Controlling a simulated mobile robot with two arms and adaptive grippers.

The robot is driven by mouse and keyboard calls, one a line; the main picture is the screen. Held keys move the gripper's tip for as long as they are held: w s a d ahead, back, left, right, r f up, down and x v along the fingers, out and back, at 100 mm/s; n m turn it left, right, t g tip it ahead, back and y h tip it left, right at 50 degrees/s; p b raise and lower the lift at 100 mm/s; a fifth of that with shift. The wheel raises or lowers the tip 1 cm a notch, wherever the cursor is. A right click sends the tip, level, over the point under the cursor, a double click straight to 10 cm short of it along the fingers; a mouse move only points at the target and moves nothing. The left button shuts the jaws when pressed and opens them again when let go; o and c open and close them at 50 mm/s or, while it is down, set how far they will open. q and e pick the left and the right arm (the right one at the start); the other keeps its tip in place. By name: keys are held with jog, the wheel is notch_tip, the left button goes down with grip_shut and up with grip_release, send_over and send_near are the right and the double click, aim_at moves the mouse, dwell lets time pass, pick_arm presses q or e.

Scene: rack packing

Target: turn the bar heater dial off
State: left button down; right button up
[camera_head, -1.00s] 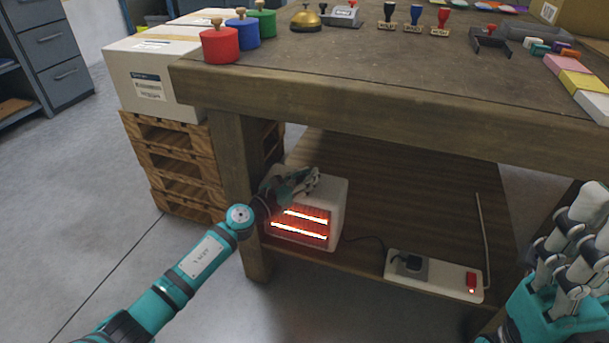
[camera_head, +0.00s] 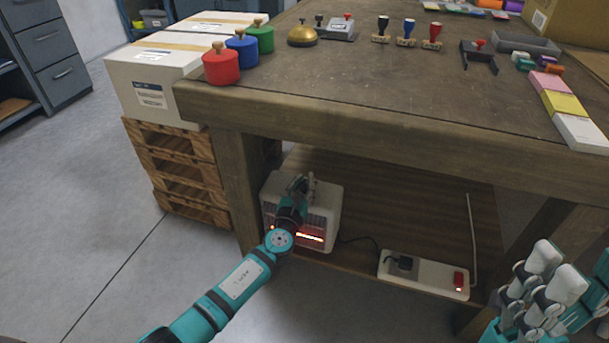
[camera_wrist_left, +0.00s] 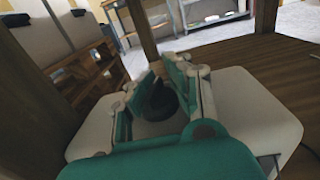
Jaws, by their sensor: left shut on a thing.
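The bar heater (camera_head: 330,205) is a white box on the lower shelf under the table, with a grille in front. One bar glows orange-red low in the grille; the upper part looks dark, and my left arm hides part of the front. My left gripper (camera_head: 304,186) is over the heater's top. In the left wrist view its fingers (camera_wrist_left: 160,88) are shut on the dark round dial (camera_wrist_left: 162,104) on the white top (camera_wrist_left: 255,112). The dial's marks are not readable. My right gripper (camera_head: 548,275) is at the lower right, away from the heater; its jaw state is unclear.
A white power strip (camera_head: 428,277) with a black plug and a lit red switch lies right of the heater on the shelf. The table leg (camera_head: 240,200) stands close on the left, beside wooden pallets (camera_head: 180,170). The tabletop edge (camera_head: 380,150) overhangs the heater.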

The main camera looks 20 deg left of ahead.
pick_arm(q)
jog(key=n+y, duration=0.1)
jog(key=a+n+y, duration=0.1)
jog(key=y, duration=0.1)
jog(key=n+g+y, duration=0.1)
jog(key=y, duration=0.1)
jog(key=shift+a+f+n, duration=0.15)
jog(key=shift+f+n, duration=0.15)
jog(key=shift+s+y, duration=0.1)
jog(key=shift+y, duration=0.6)
jog(key=c, duration=1.1)
grip_release()
jog(key=shift+s+a, duration=0.1)
jog(key=shift+a, duration=0.05)
jog(key=shift+o, duration=1.4)
jog(key=shift+r, duration=0.1)
jog(key=shift+d+r, duration=0.1)
jog(key=shift+d, duration=0.2)
jog(key=shift+d, duration=0.1)
jog(key=shift+s+d, duration=0.1)
jog(key=shift+s, duration=0.05)
jog(key=v, duration=1.1)
jog(key=shift+s, duration=0.25)
